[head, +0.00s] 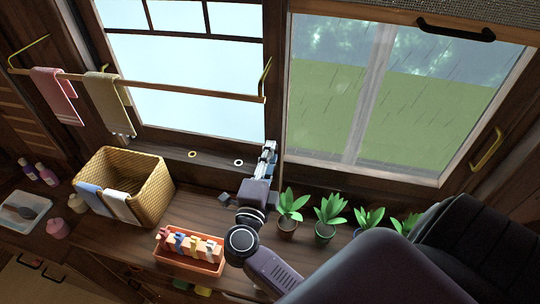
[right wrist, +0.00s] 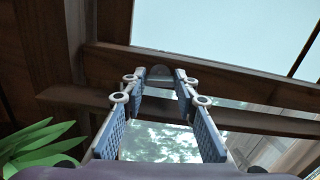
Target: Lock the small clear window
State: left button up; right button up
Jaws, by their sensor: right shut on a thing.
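A pale window (head: 185,90) with dark bars across its upper part stands at the left in the head view. A wider window (head: 400,95) with rain streaks and a green view stands to its right. My right gripper (head: 269,148) is at the lower right corner of the pale window, by the post between the two. In the right wrist view its blue-padded fingers (right wrist: 162,78) are partly apart, with a small grey rounded piece (right wrist: 162,72), which looks like a latch, between the tips at the wooden frame. The fingers hide part of it. My left gripper is not in view.
A wicker basket (head: 145,185) with cloths and an orange tray (head: 190,262) of small items stand on the wooden counter. Several potted plants (head: 328,212) line the sill, close to my right arm. A rail (head: 180,88) with two towels crosses the pale window.

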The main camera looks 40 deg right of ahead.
jog(key=shift+c, duration=0.4)
jog(key=shift+f+n+p, duration=0.1)
jog(key=shift+n+p, duration=0.6)
jog(key=shift+p, duration=0.35)
jog(key=o, duration=1.2)
jog(key=shift+c, duration=0.2)
jog(key=v, duration=0.7)
jog(key=shift+s+a, duration=0.15)
jog(key=shift+a, duration=0.15)
